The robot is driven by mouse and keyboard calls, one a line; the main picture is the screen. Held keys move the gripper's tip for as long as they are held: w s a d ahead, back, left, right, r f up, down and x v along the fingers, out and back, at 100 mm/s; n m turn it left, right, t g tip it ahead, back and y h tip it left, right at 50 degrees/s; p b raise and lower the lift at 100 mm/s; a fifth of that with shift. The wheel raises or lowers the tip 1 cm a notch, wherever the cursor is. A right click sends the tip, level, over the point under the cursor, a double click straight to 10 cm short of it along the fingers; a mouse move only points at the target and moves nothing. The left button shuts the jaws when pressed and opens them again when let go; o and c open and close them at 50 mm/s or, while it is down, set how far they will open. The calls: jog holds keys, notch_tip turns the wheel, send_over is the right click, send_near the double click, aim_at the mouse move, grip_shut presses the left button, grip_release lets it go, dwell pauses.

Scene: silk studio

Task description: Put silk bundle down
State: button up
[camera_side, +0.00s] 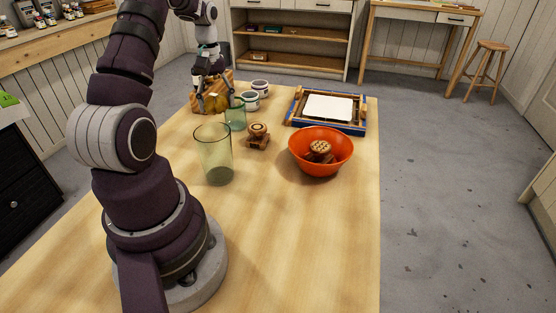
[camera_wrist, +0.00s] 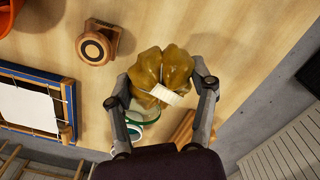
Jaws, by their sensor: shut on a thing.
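A golden-yellow silk bundle (camera_wrist: 147,68) with a white band around it fills the space between my fingers in the wrist view. My gripper (camera_wrist: 160,78) is shut on it, one finger against each side. In the side view my gripper (camera_side: 212,84) points down at the far left part of the table, with the bundle (camera_side: 213,101) below it. The arm and fingers partly cover the bundle there. I cannot tell whether its underside touches the table.
White cups (camera_side: 250,100) and a small green glass (camera_side: 236,117) stand close right of the bundle. A larger glass (camera_side: 214,158), wooden stamp (camera_side: 257,130), orange bowl (camera_side: 336,158) and blue-edged frame (camera_side: 358,127) are nearby. The table's (camera_side: 290,240) near part is clear.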

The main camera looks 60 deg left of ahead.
jog(key=w+d+m, duration=0.4)
jog(key=w+d, duration=0.4)
jog(key=d, duration=0.3)
jog(key=m, duration=1.2)
send_over(325, 301)
notch_tip(325, 301, down, 2)
notch_tip(325, 301, down, 8)
jog(key=shift+r, duration=0.15)
jog(key=o, duration=1.1)
